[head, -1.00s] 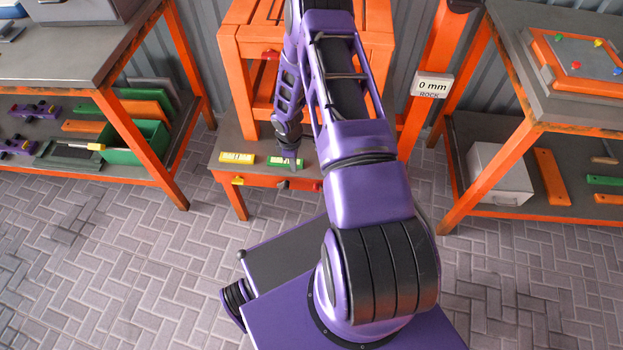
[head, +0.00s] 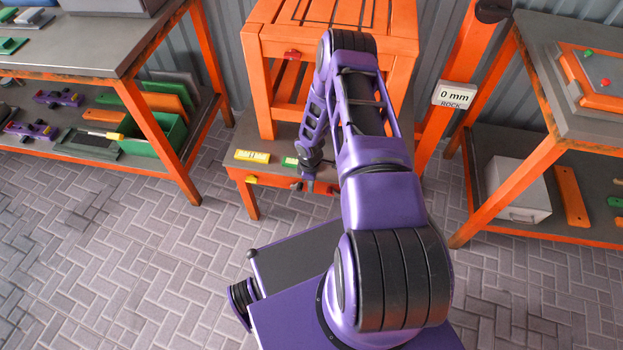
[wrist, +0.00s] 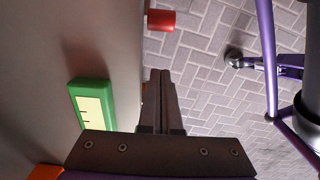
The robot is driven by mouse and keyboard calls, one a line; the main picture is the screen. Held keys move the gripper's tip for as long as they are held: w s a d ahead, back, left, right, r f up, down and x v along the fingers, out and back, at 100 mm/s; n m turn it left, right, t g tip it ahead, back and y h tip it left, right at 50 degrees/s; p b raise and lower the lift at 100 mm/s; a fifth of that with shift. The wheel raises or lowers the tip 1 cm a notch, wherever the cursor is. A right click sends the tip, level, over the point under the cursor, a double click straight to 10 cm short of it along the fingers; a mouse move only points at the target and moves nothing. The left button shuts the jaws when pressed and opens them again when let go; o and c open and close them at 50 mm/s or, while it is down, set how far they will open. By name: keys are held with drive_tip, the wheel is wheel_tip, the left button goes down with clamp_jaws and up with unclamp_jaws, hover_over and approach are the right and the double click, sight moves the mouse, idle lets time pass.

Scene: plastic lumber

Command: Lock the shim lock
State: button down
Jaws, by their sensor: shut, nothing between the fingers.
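A red block (head: 334,188) sits on the front edge of the low orange-framed bench (head: 276,180); a yellow block (head: 251,179) sits further left on that edge. I cannot tell for certain which is the shim lock. In the wrist view the red block (wrist: 160,20) is beyond my fingertips, apart from them. My gripper (wrist: 161,75) is shut and empty at the bench's front edge, beside a green marked block (wrist: 92,105). In the head view my gripper (head: 307,182) is small and partly covered by my wrist. The green block (head: 290,162) shows there beside a yellow marked block (head: 252,156).
An orange slatted frame (head: 330,45) stands on the low bench, with a red knob (head: 292,54). Shelved benches stand left (head: 70,60) and right (head: 565,60). A "0 mm ROCK" sign (head: 454,95) hangs on an orange post. The paved floor in front is clear.

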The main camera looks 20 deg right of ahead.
drive_tip(key=shift+s+d+f+p, duration=0.15)
drive_tip(key=shift+s+d+f, duration=0.1)
drive_tip(key=shift+s+d, duration=0.45)
drive_tip(key=shift+s+d+f+p, duration=0.2)
drive_tip(key=shift+s+d, duration=0.15)
drive_tip(key=shift+d, duration=0.5)
